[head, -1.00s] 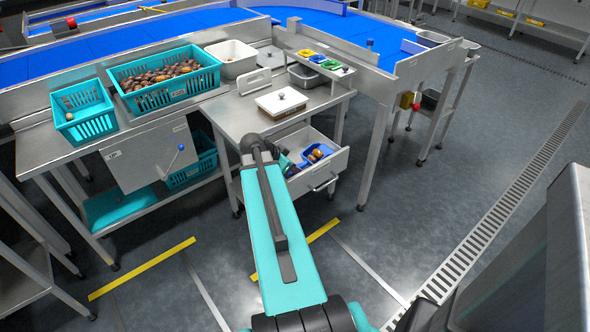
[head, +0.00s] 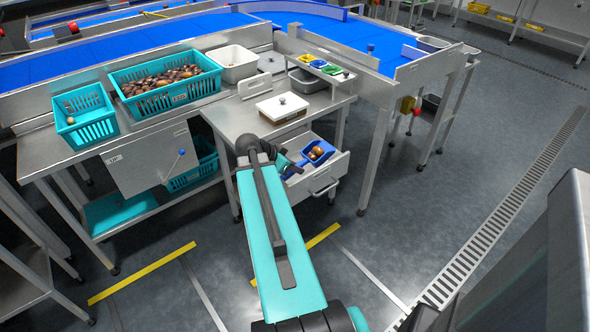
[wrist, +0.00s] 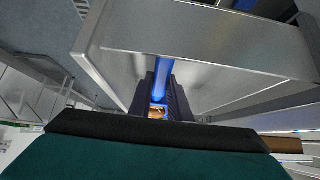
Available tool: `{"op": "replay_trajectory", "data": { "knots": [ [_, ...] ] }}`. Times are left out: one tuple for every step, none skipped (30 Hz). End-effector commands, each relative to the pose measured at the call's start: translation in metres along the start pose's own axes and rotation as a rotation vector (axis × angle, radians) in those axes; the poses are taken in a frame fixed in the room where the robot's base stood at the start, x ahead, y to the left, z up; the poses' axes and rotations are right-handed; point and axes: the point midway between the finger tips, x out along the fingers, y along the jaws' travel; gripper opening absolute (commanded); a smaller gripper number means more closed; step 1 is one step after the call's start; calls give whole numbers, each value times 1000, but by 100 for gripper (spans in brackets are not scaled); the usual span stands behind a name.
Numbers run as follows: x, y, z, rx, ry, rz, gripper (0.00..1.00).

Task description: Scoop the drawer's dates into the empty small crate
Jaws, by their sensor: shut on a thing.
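My gripper (head: 291,166) is shut on the handle of a blue scoop (head: 327,150), at the open drawer (head: 336,168) under the steel table. The scoop's bowl holds a few brown dates (head: 317,152). In the wrist view the dark fingers (wrist: 160,104) grip the blue handle (wrist: 163,74), with a steel drawer wall (wrist: 200,48) close by. My arm hides part of the drawer, so I cannot tell how many dates lie in it. A small teal crate (head: 86,128) at the left of the bench shows one or two small round things inside.
A larger teal crate (head: 172,98) full of dates stands beside the small crate. A white bin (head: 238,70), a white lidded box (head: 283,112) and a shelf with coloured trays (head: 318,62) stand further right.

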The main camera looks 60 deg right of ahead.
Motion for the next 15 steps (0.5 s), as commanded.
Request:
{"op": "replay_trajectory", "data": {
  "knots": [
    [-2,0,-2,0,4,-1,0],
    [-3,0,-2,0,6,-1,0],
    [-4,0,-3,0,9,-1,0],
    [-4,0,-4,0,11,-1,0],
    [-5,0,-4,0,13,-1,0],
    [-6,0,-5,0,15,-1,0],
    [-7,0,-6,0,17,-1,0],
    [-8,0,-6,0,19,-1,0],
    [-9,0,-7,0,21,-1,0],
    [-10,0,-7,0,23,-1,0],
    [-10,0,-8,0,24,-1,0],
    [-11,0,-9,0,27,-1,0],
    [-12,0,-9,0,28,-1,0],
    [-13,0,-10,0,30,-1,0],
    [-14,0,-10,0,32,-1,0]
  ]
}}
